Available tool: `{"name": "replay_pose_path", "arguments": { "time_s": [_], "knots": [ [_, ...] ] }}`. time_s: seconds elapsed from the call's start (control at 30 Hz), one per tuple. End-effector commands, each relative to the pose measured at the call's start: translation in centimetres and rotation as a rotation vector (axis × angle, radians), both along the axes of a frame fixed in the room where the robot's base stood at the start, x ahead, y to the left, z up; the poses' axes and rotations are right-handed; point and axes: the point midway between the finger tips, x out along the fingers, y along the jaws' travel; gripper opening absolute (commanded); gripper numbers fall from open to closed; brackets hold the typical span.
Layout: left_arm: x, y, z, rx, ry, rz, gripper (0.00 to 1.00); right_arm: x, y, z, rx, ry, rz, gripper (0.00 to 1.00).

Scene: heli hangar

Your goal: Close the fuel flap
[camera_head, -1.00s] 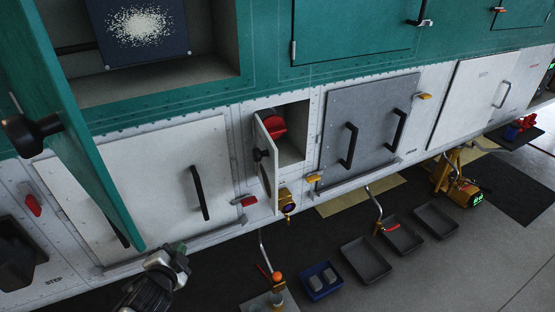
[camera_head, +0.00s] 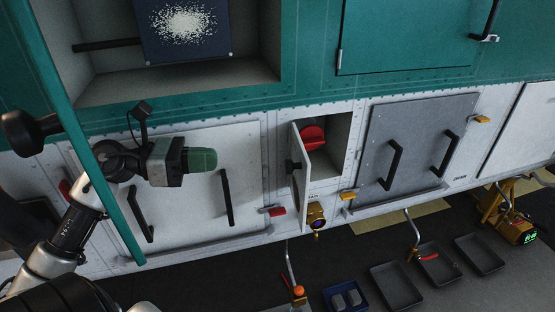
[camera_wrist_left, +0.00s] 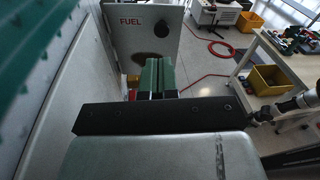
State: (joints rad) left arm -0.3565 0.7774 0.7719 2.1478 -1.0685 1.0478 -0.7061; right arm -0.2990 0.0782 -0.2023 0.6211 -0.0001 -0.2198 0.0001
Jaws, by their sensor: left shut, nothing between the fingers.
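The fuel flap (camera_head: 300,178) is a narrow white door standing open at the left side of its square recess (camera_head: 338,140). A red cap (camera_head: 312,138) sits inside the recess. In the left wrist view the flap (camera_wrist_left: 178,55) shows its "FUEL" label and a dark round knob (camera_wrist_left: 162,29). My left gripper (camera_head: 208,160), with green fingertips, is shut and empty. It is in front of the large white panel, left of the flap and apart from it in the head view. Its fingers (camera_wrist_left: 152,72) point towards the labelled face in the left wrist view. My right gripper does not show.
A green open door (camera_head: 85,150) stands near my left arm. Black handles (camera_head: 226,197) and a red latch (camera_head: 273,211) stick out around the large white panel. A brass fitting (camera_head: 316,215) is below the recess. Trays (camera_head: 395,285) lie on the floor.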

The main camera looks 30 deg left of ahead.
Motion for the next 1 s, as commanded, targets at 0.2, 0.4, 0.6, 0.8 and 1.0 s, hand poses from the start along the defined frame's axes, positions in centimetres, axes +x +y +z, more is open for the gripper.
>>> {"name": "replay_pose_path", "arguments": {
  "time_s": [0.2,0.4,0.6,0.8,1.0],
  "knots": [
    [-0.9,1.0,-0.3,0.204,0.018,-0.053,0.0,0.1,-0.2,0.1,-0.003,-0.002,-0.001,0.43],
    [0.3,-0.3,-0.6,0.209,0.021,-0.058,0.0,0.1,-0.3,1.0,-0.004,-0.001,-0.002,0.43],
    [2.5,-2.9,-1.3,0.207,0.02,-0.057,0.0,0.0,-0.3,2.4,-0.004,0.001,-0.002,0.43],
    [4.8,-5.5,-2.1,0.204,0.018,-0.057,0.0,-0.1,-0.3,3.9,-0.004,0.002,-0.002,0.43],
    [6.7,-7.7,-2.3,0.203,0.019,-0.057,0.0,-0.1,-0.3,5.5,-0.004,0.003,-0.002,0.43]
  ]
}}
